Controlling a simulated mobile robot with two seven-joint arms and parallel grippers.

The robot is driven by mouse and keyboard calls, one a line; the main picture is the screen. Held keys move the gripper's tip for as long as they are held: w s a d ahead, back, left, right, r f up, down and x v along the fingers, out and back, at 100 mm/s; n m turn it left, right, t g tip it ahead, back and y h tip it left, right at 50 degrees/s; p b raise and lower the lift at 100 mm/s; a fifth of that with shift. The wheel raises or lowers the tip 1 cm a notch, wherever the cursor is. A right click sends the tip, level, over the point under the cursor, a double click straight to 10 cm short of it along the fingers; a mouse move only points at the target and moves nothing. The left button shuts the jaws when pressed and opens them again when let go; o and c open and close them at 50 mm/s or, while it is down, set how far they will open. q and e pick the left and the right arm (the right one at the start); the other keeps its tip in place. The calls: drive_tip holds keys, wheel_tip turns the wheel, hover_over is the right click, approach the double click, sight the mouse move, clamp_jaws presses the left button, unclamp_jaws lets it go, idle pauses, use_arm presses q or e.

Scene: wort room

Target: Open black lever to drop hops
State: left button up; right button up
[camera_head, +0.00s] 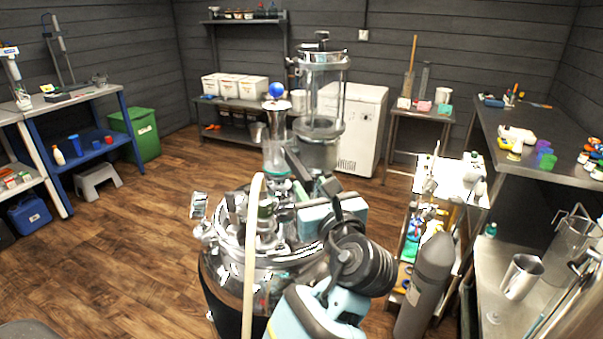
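A steel kettle (232,272) with a shiny domed lid stands upright in front of me.
A pale upright pole (252,262) stands before the kettle. A larger glass cylinder (322,95) rises behind the hop tube. A grey gas cylinder (428,285) and a cluttered cart (455,180) are to the right. The wooden floor (130,235) at left is mostly clear.

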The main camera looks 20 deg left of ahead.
sight(301, 169)
use_arm(q)
drive_tip(key=shift+x, duration=3.45)
clamp_jaws()
